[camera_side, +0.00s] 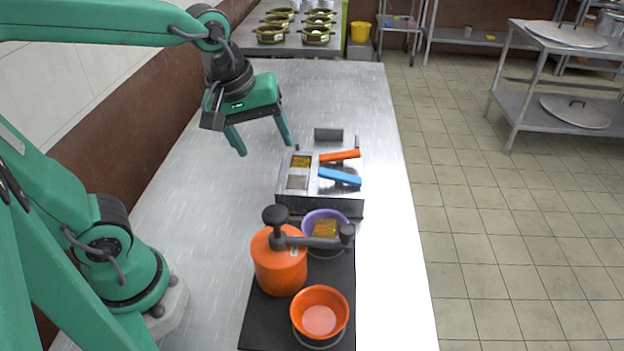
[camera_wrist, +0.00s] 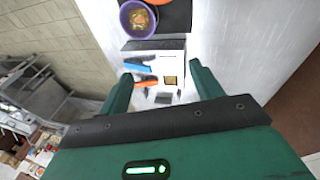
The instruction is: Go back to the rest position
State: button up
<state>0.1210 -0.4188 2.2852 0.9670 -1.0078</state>
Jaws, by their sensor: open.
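My gripper (camera_side: 264,146) is green and hangs above the steel table, to the left of a steel box. Its two fingers are spread apart with nothing between them. The wrist view also shows the gripper (camera_wrist: 161,82) with its fingers parted, the steel box beyond them. My arm reaches in from the left, high over the table. The steel box (camera_side: 320,203) holds a compartment of orange-brown food, an orange-handled tool (camera_side: 340,155) and a blue-handled tool (camera_side: 340,177).
A black mat (camera_side: 262,318) carries an orange lidded pot (camera_side: 279,268), an orange bowl (camera_side: 320,316) and a purple bowl (camera_side: 309,222) with food. The steel table (camera_side: 200,215) is bare left of the box. Several green pots (camera_side: 270,35) stand at the far end.

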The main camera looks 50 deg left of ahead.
jog(key=s+a+m+t, duration=0.2)
jog(key=s+m, duration=0.3)
jog(key=m, duration=0.5)
jog(key=shift+s+a, duration=0.35)
jog(key=shift+a, duration=0.35)
